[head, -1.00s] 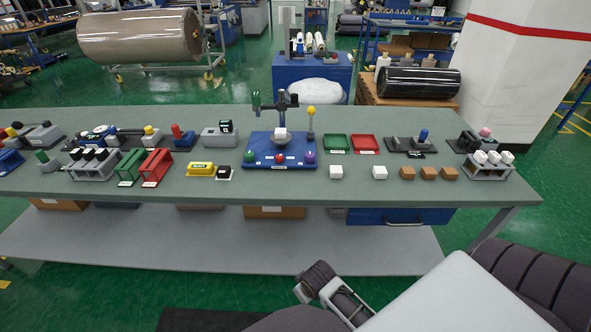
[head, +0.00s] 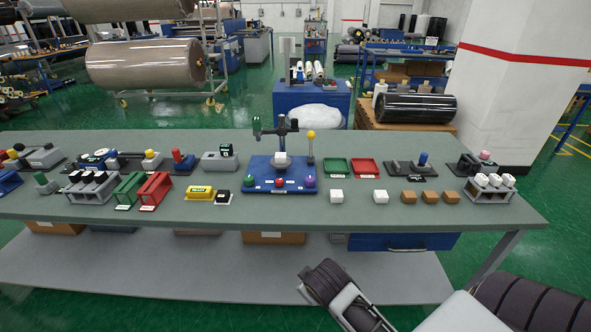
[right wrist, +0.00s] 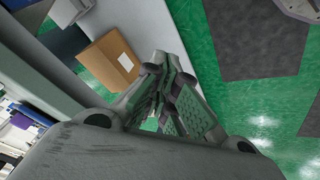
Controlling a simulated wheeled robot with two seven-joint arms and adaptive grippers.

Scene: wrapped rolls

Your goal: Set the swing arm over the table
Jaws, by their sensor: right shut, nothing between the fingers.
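A blue station base (head: 258,180) stands mid-bench. A dark post (head: 282,137) rises at its back and bears a dark swing arm (head: 268,130) whose greenish end reaches out to the left. A white block (head: 282,158) sits on a small grey round table (head: 282,167) in front of the post. In the right wrist view my right gripper (right wrist: 155,110) is shut and empty, over the floor and low shelf, away from the station. My left gripper is out of view.
A yellow-topped post (head: 311,147) stands at the station's right. Red, green and purple knobs line its front. Green (head: 335,166) and red (head: 370,168) trays lie to the right. White and brown blocks stand near the front edge. A carton (right wrist: 110,60) sits on the lower shelf.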

